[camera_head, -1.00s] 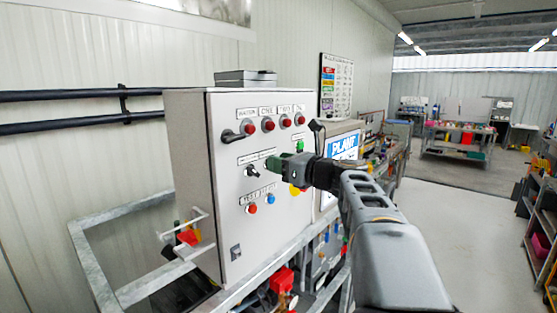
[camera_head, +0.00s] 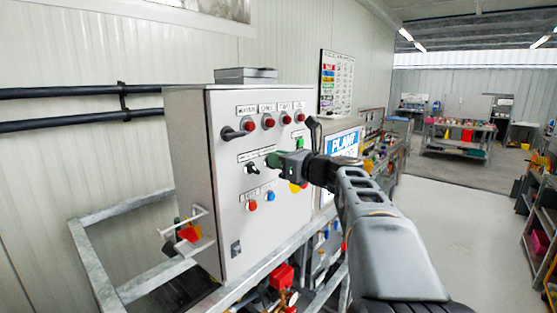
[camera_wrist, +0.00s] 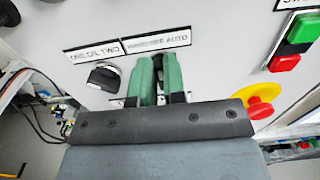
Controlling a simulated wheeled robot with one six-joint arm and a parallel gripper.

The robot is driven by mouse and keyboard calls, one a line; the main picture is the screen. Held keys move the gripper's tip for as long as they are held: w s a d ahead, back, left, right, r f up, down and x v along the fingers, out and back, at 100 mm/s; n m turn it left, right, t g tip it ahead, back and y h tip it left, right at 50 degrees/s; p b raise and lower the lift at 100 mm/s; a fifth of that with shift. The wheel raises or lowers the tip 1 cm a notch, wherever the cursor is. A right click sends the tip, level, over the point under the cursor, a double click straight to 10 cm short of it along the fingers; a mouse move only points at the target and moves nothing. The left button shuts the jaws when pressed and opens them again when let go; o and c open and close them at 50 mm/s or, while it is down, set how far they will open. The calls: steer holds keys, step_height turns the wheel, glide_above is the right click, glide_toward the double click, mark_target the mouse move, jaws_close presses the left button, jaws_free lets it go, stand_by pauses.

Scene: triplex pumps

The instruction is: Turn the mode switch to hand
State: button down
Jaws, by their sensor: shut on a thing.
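The mode switch (camera_wrist: 159,74) is a small dark knob on the pale grey panel, under a label (camera_wrist: 157,40) that seems to read hand, off, auto. Most of it is hidden between the fingers, so its pointing direction cannot be told. My gripper (camera_wrist: 160,65) has green finger pads, close together around the knob. In the head view my gripper (camera_head: 273,160) reaches the panel from the right and covers the switch.
A black selector knob (camera_wrist: 104,77) sits just left of the gripper. A red emergency button on yellow (camera_wrist: 260,107) and green and red push buttons (camera_wrist: 295,43) are at the right. Red lamps (camera_head: 268,121) line the cabinet (camera_head: 230,190) top.

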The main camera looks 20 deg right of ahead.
steer(key=shift+f+n+b, duration=0.1)
steer(key=shift+n+b, duration=0.2)
steer(key=shift+s+a+f+n+b, duration=0.1)
steer(key=shift+a+n+b, duration=0.05)
steer(key=shift+n+b, duration=1.15)
steer(key=shift+s+a+n+b, duration=0.1)
steer(key=shift+a+n+b, duration=0.05)
steer(key=shift+n+b, duration=1.1)
steer(key=shift+a+f+n+b, duration=0.15)
steer(key=shift+n+b, duration=0.85)
steer(key=shift+n, duration=0.55)
steer(key=shift+r, duration=0.1)
steer(key=c, duration=1.2)
jaws_free()
steer(key=shift+s, duration=0.1)
steer(key=b+v, duration=0.2)
steer(key=v, duration=1.1)
steer(key=shift+s+d, duration=0.2)
steer(key=shift+s, duration=0.1)
